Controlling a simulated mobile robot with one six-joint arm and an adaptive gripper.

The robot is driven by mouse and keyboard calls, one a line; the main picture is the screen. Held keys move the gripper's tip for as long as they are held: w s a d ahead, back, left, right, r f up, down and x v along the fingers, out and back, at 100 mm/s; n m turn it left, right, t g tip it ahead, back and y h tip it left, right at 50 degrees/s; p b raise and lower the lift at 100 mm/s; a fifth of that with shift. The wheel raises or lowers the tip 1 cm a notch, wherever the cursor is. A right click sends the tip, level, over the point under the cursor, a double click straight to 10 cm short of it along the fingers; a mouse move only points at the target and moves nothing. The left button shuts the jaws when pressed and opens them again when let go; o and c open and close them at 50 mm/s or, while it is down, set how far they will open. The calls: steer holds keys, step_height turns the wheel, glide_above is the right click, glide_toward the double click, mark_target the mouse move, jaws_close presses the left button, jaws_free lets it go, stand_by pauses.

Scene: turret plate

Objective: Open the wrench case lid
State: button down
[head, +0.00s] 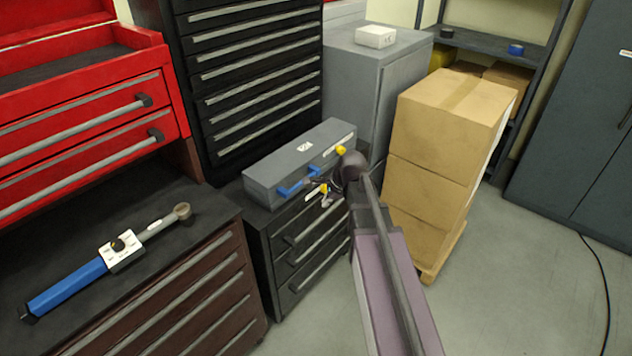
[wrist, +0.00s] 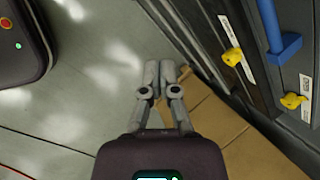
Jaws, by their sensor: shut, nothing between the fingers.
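The grey wrench case (head: 285,163) lies on a low black drawer cabinet in the head view, and its lid looks shut. A blue handle (head: 292,187) is on its front, also seen at the right of the wrist view (wrist: 284,48). A yellow latch (head: 341,150) with a white label is on the case front; it also shows in the wrist view (wrist: 292,100). A second yellow piece (head: 323,188) sits lower, seemingly on the cabinet front (wrist: 232,57). My gripper (wrist: 160,75) is shut and empty, in front of the case and apart from the latches.
Stacked cardboard boxes (head: 440,150) stand on a pallet close right of my arm. A grey cabinet (head: 372,85) is behind. A torque wrench (head: 120,250) lies on the dark bench at left. Floor (head: 520,270) is clear at right, apart from a black cable (head: 606,290).

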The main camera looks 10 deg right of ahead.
steer(key=w+d+r+m+t+y+b, duration=0.1)
steer(key=w+d+m+t, duration=0.1)
steer(key=w+d+m, duration=0.3)
steer(key=shift+w+d+m, duration=0.2)
steer(key=shift+w+m, duration=1.45)
steer(key=shift+m, duration=1.15)
steer(key=shift+f, duration=0.1)
steer(key=b+x, duration=0.8)
steer(key=x, duration=0.2)
steer(key=shift+w+a+r+p, duration=0.25)
steer(key=shift+w+r+p, duration=0.1)
steer(key=shift+r+p, duration=0.25)
steer(key=shift+w+a+r+p, duration=0.25)
steer(key=shift+w+r+p, duration=0.05)
steer(key=shift+r+p, duration=0.3)
steer(key=shift+w+a+r+p, duration=0.3)
steer(key=shift+r+p, duration=0.2)
steer(key=shift+r, duration=0.2)
steer(key=shift+d+r, duration=0.15)
steer(key=shift+d, duration=0.05)
